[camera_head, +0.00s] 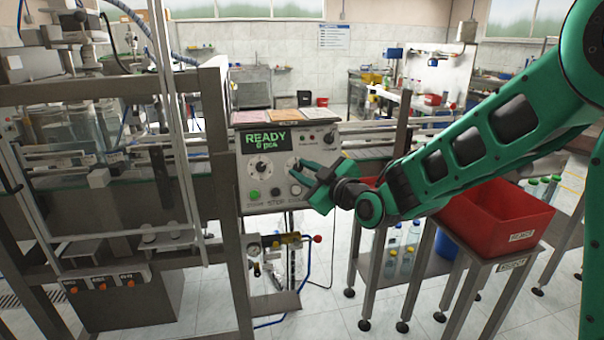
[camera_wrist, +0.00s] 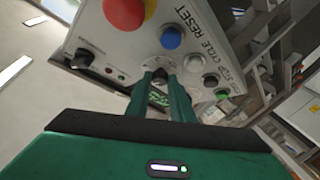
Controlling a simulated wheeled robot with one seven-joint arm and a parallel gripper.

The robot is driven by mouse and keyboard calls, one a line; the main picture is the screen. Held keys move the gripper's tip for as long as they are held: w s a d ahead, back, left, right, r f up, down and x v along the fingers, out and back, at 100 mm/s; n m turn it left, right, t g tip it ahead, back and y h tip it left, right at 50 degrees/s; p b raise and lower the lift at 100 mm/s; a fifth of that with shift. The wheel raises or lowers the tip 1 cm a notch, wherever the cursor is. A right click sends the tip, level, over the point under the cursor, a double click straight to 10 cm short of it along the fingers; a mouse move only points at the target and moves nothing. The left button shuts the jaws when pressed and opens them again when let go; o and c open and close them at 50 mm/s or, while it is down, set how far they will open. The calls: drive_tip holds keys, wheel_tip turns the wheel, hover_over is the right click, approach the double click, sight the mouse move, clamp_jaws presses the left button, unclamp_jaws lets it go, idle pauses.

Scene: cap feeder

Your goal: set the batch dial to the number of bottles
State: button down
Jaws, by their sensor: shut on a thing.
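The control panel (camera_head: 264,190) is a light grey box with a green-lit screen (camera_head: 265,140) reading READY and a small pcs line whose digit is hard to read. A round dial (camera_head: 259,168) with a white scale is on its left half. My gripper (camera_head: 297,168) reaches the panel's right half, where a second dial (camera_head: 293,161) is partly hidden by the fingers. In the wrist view my gripper (camera_wrist: 161,72) is shut on this dial's knob (camera_wrist: 159,73); its pointer setting cannot be read. Clear bottles (camera_head: 400,250) stand on a low shelf behind the table legs.
A red bin (camera_head: 490,218) stands on a table at the right. In the wrist view a red button (camera_wrist: 124,12), a blue button (camera_wrist: 171,37) and a black switch (camera_wrist: 82,59) sit near my fingers. Machine frame posts (camera_head: 222,170) stand left of the panel.

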drive_tip(key=n+g, duration=0.1)
drive_tip(key=n, duration=0.1)
drive_tip(key=n+g, duration=0.2)
drive_tip(key=n, duration=0.1)
drive_tip(key=w+d+n+g+y, duration=0.1)
drive_tip(key=n, duration=0.1)
drive_tip(key=shift+r+n+g, duration=0.2)
drive_tip(key=shift+n+g, duration=0.1)
drive_tip(key=n+g, duration=0.2)
drive_tip(key=n, duration=0.1)
drive_tip(key=shift+w+r+n+h, duration=0.1)
drive_tip(key=shift+r+n+h, duration=0.05)
drive_tip(key=shift+n+h, duration=0.2)
drive_tip(key=shift+a+r+n+g+h, duration=0.15)
drive_tip(key=shift+n+g+h, duration=0.6)
drive_tip(key=shift+n, duration=0.8)
drive_tip(key=shift+w, duration=0.1)
drive_tip(key=c, duration=1.6)
unclamp_jaws()
drive_tip(key=shift+o, duration=0.2)
drive_tip(key=shift+a+r, duration=0.1)
drive_tip(key=v, duration=1)
drive_tip(key=shift+d+r, duration=0.15)
drive_tip(key=shift+d, duration=0.25)
